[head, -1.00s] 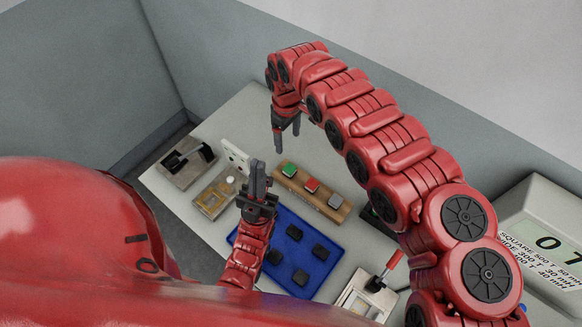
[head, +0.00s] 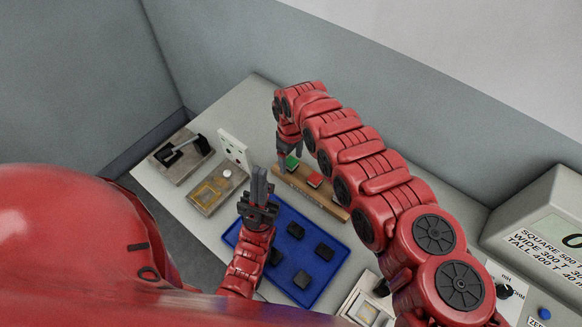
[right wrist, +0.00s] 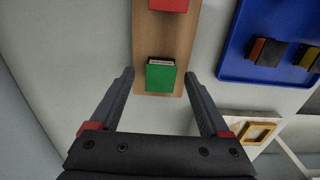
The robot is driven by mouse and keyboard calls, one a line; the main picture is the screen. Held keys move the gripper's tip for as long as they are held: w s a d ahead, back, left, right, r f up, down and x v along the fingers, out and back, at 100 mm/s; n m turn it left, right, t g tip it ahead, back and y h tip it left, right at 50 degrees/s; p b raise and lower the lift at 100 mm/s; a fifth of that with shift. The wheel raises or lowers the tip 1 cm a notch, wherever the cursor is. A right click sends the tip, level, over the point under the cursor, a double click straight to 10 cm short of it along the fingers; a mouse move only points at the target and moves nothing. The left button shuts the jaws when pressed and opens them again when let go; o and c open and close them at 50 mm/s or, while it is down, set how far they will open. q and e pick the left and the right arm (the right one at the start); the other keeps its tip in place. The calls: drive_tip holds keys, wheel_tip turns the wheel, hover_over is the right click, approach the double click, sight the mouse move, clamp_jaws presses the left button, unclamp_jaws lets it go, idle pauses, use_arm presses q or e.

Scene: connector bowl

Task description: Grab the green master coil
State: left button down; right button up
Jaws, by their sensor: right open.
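The green master coil (right wrist: 160,77) is a green block near the end of a wooden strip, and it lies between and just beyond my right gripper's fingertips in the right wrist view. It also shows in the head view (head: 291,163), partly covered by my right gripper (head: 290,160). My right gripper also fills the lower part of the right wrist view (right wrist: 165,85); it is open, with no finger touching the coil that I can make out.
The wooden strip (head: 325,203) also holds a red block (head: 314,180). The blue tray (head: 330,275) with several dark blocks lies in front of it. A white upright panel (head: 233,148) and a brass-framed fixture (head: 213,190) stand left. A meter (head: 545,235) is at right.

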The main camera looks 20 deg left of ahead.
drive_tip(key=shift+c, duration=0.7)
clamp_jaws()
drive_tip(key=shift+r, duration=0.1)
